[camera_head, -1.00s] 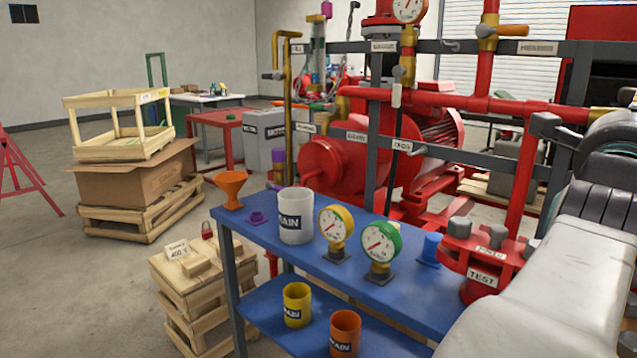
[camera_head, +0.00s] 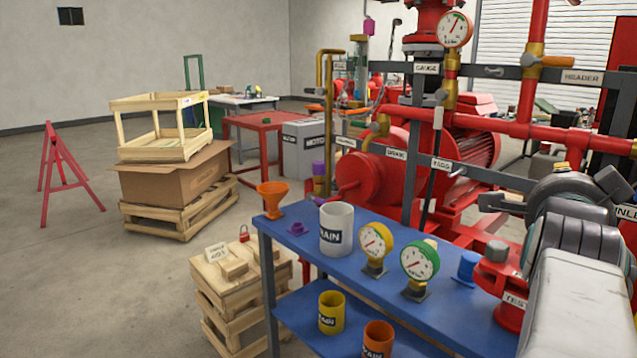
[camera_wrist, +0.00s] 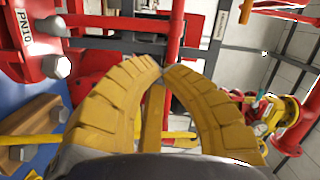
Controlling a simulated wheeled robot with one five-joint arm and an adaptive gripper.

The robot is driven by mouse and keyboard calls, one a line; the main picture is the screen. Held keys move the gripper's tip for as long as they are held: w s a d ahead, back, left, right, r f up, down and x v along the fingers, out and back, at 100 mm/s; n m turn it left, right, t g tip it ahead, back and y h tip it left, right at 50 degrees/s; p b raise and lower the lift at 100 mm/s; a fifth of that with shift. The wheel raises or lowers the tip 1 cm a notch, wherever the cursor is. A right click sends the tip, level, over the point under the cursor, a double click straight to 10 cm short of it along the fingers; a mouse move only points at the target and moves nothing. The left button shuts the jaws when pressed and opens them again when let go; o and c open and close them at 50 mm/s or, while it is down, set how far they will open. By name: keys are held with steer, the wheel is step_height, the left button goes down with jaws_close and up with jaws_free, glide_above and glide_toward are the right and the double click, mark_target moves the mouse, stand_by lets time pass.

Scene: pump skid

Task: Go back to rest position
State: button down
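My arm enters the head view from the lower right, beside the red test flange (camera_head: 513,300) at the right end of the blue bench (camera_head: 300,237). Its grey wrist reaches towards the red pipework. The fingers are not clear in the head view. In the wrist view my gripper (camera_wrist: 163,72) shows two yellow ribbed fingers that bow outward and meet at their tips. I see nothing held between them. Red and yellow pipes lie behind the fingers, apparently some way off.
The bench holds an orange funnel (camera_head: 272,197), a white drain cup (camera_head: 337,228), a yellow gauge (camera_head: 375,243) and a green gauge (camera_head: 419,262). Wooden crates (camera_head: 237,296) stand left of it. Red pipes (camera_head: 500,128) stand behind. Open floor (camera_head: 90,280) lies on the left.

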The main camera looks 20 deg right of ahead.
steer(key=w+a+f+n+y+p, duration=0.45)
steer(key=a+n, duration=0.25)
steer(key=a, duration=0.2)
steer(key=w+a+f+n+y+p, duration=0.4)
steer(key=a+n+y+p, duration=0.15)
steer(key=a, duration=0.35)
steer(key=s+a+f+n+g+y+p, duration=0.2)
steer(key=s+a+n+p, duration=0.1)
steer(key=a+n, duration=0.3)
steer(key=s+a+f+n+g+y+p, duration=0.2)
steer(key=s+a+n, duration=0.4)
steer(key=a, duration=0.3)
steer(key=shift+s+f+n+g+y+p, duration=0.25)
steer(key=shift+f+n+g+y+p, duration=0.3)
steer(key=shift+p, duration=0.65)
steer(key=shift+r, duration=0.2)
